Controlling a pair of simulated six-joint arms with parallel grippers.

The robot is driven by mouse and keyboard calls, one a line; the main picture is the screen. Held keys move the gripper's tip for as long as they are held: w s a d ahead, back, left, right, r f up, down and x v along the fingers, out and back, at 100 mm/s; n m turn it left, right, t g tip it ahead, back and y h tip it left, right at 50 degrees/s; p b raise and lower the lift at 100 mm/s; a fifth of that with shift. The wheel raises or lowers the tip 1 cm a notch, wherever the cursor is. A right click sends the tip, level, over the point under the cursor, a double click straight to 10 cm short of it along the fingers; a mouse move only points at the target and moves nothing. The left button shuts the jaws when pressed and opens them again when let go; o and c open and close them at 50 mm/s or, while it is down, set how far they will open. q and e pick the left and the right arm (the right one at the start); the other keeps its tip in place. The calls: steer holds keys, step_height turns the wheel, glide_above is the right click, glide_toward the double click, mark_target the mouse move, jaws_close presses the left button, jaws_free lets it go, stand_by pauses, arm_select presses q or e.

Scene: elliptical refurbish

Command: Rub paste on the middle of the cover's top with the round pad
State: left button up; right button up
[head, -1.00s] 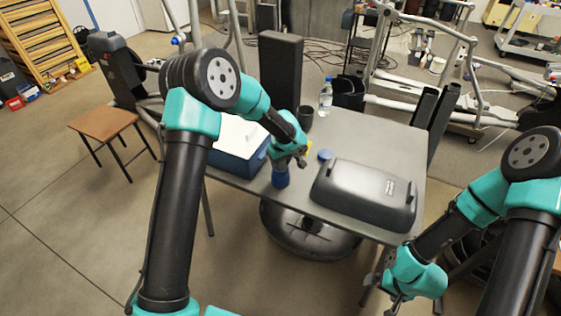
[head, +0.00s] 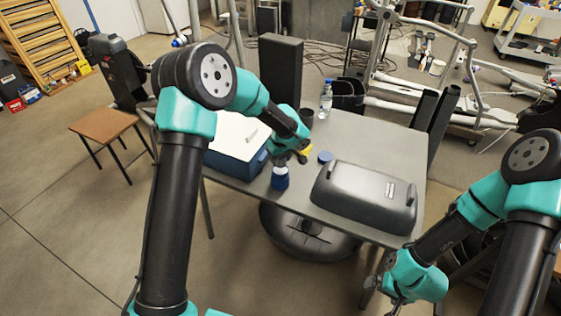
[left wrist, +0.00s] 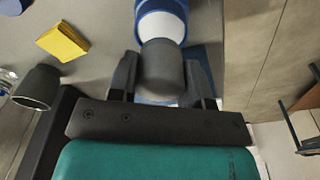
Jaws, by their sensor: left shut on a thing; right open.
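The dark grey cover (head: 362,196) lies on the table with its rounded top up; no paste shows on the top. My left gripper (head: 287,158), also in the left wrist view (left wrist: 160,75), is shut on a dark grey round grip, apparently the round pad's (left wrist: 160,68). It is just above a blue jar (head: 280,181) left of the cover. A white part shows between grip and jar; I cannot tell if it is pad or jar. A blue lid (head: 325,156) lies behind the cover. My right gripper (head: 388,290) is open and empty, low before the table's front right corner.
A blue cooler with a white lid (head: 237,138) stands left of the jar. The table (head: 375,135) is clear behind the cover.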

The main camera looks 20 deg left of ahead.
arm_select(q)
steer(key=shift+r, duration=1.95)
steer(key=s+a+r+m+h, duration=0.1)
steer(key=s+r+m, duration=0.3)
steer(key=m, duration=0.8)
steer(key=s+a, duration=0.1)
steer(key=s, duration=0.1)
steer(key=shift+s+r+m, duration=0.25)
steer(key=shift+s+m, duration=0.05)
steer(key=shift+d, duration=0.1)
